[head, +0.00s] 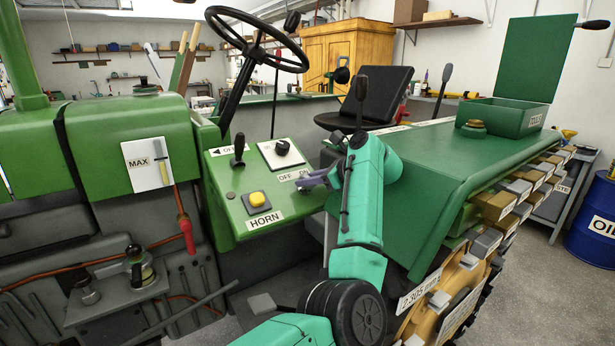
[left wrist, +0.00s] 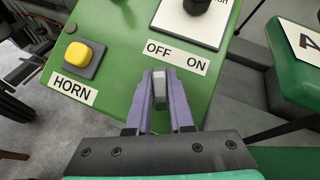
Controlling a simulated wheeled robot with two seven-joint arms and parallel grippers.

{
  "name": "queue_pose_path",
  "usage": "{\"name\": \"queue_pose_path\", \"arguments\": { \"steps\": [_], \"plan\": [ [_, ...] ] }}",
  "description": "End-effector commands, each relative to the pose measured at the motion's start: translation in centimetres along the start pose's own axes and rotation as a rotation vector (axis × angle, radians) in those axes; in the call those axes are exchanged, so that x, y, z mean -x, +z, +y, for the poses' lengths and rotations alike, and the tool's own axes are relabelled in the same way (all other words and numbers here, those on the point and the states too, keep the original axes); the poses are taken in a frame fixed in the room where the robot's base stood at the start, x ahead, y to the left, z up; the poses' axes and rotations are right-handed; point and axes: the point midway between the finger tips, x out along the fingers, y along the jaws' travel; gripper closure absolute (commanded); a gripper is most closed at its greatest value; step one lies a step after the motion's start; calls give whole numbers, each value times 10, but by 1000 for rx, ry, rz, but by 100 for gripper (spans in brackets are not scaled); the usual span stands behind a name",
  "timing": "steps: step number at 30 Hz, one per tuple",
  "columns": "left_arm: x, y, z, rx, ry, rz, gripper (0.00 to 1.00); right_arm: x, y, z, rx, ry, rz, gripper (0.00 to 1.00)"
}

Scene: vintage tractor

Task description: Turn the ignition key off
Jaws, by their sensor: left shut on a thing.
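The green control panel (head: 240,215) carries an OFF/ON label (left wrist: 176,56), which also shows in the head view (head: 294,175). My left gripper (head: 307,182) reaches the panel's right edge from the right, just under this label. In the left wrist view its two purple fingers (left wrist: 160,96) are shut on a small grey piece, the ignition key (left wrist: 160,86). The key sits below the label, close under the end of OFF. In the head view I cannot make out the key at the fingers. My right gripper is in neither view.
A yellow horn button (head: 257,199), a black lever (head: 238,150) and a black knob (head: 282,147) on a white plate stand on the panel near the fingers. The steering wheel (head: 256,38) is above. A green fender (head: 440,160) lies right of my arm.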

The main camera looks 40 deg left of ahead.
Motion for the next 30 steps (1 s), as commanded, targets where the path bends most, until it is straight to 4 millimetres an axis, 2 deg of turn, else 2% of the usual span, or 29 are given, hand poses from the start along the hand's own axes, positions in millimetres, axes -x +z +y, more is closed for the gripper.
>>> {"name": "queue_pose_path", "arguments": {
  "steps": [4,5,6,7,16,19,23,30],
  "plan": [
    [-1,0,1,1,2,-1,100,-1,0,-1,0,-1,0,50],
    [-1,0,1,1,2,-1,68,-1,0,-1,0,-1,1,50],
    [-1,0,1,1,1,-1,53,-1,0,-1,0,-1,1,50],
    [-1,0,1,1,1,-1,50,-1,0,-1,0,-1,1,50],
    [0,0,0,0,0,-1,50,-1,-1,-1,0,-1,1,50],
    [9,-1,0,0,-2,1,50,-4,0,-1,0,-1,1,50],
    [39,-2,0,-1,-6,1,50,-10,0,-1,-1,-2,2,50],
    [112,0,-1,0,-4,0,50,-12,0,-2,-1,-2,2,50]
  ]
}}
